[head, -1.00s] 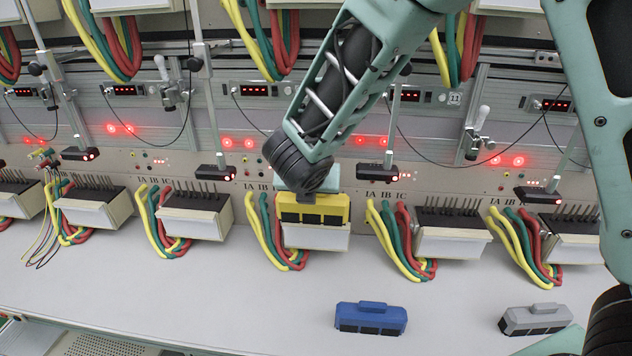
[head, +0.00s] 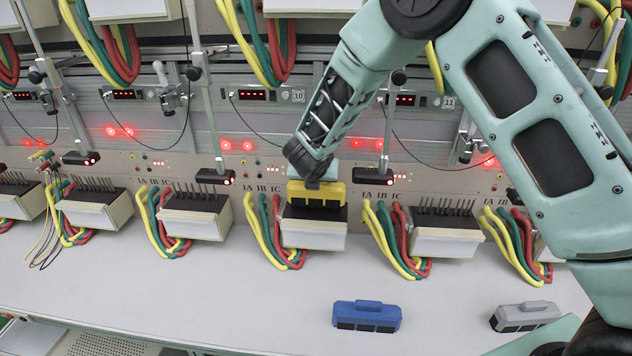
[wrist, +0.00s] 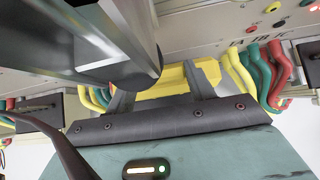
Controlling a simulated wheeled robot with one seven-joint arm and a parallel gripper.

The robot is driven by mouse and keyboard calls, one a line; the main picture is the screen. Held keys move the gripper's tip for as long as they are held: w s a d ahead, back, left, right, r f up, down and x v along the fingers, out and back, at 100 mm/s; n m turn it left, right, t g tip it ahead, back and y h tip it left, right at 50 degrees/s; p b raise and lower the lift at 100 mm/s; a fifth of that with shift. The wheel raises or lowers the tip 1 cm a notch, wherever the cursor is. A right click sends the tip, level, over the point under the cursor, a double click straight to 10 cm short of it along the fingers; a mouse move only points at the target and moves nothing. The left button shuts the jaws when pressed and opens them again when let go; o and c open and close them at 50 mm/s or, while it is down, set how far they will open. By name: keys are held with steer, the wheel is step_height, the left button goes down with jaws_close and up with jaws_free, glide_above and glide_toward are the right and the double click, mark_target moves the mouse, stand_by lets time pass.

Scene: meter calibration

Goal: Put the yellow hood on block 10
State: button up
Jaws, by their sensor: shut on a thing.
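The yellow hood (head: 317,190) is held in my gripper (head: 322,182), its long side running left to right. In the head view it appears over the rear of the block (head: 314,238) below the panel label 10 (head: 298,96). The block's dark upper front shows below the hood. Whether the hood touches the block cannot be told, and most of the pins are hidden. The wrist view shows the hood (wrist: 165,86) between the two fingers of my gripper (wrist: 160,95), partly covered by a dark grey link.
Neighbouring blocks with bare upright pins stand left (head: 195,217) and right (head: 446,232), with coloured cables beside them. A camera-like head on a rod (head: 366,173) hangs close right of my gripper. Blue (head: 367,315) and grey (head: 525,316) hoods lie on the clear front bench.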

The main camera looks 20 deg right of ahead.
steer(key=shift+f, duration=0.7)
steer(key=shift+w+f, duration=0.2)
steer(key=shift+w, duration=0.05)
steer(key=shift+f, duration=0.25)
steer(key=o, duration=1.3)
steer(key=shift+r, duration=0.2)
